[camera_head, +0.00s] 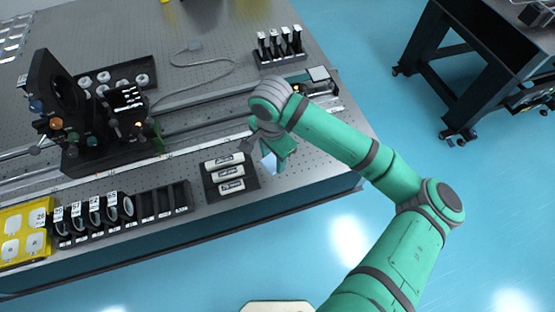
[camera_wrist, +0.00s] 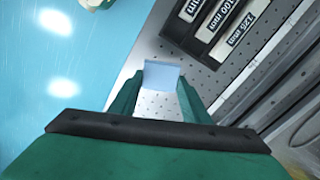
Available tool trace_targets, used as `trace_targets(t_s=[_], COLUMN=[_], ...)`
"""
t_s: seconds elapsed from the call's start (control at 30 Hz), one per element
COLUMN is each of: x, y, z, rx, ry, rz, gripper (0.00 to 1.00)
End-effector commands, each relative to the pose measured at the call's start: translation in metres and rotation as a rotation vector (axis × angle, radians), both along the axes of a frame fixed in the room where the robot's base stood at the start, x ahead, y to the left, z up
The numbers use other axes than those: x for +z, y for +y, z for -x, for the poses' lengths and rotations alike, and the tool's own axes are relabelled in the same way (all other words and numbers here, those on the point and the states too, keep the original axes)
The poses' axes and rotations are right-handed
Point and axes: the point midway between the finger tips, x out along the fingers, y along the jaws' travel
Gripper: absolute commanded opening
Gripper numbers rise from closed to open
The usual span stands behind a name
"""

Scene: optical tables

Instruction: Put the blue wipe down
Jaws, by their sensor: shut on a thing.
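The blue wipe (camera_wrist: 161,75) is a small pale blue square between my gripper's fingertips in the wrist view. It also shows in the head view (camera_head: 269,163), just below my gripper, over the front right part of the optical table (camera_head: 305,165). My gripper (camera_wrist: 160,92) is shut on the wipe, with one green finger on each side of it. Whether the wipe touches the table top cannot be told.
A black tray with several labelled white-topped pieces (camera_head: 228,172) lies just left of my gripper. A long rail (camera_head: 195,122) runs behind it. A black slotted rack (camera_head: 160,202) stands further left. The table's front edge is close by, with blue floor (camera_head: 350,235) beyond.

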Motion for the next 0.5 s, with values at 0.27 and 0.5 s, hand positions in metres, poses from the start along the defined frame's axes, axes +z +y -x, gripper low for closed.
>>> trace_targets(t_s=[0.27,0.5], x=[-0.023,-0.044], y=[-0.008,-0.011], z=[-0.018,-0.025], rx=[0.002,0.002], ry=[0.0,0.001], rz=[0.0,0.0], gripper=[0.14,0.14])
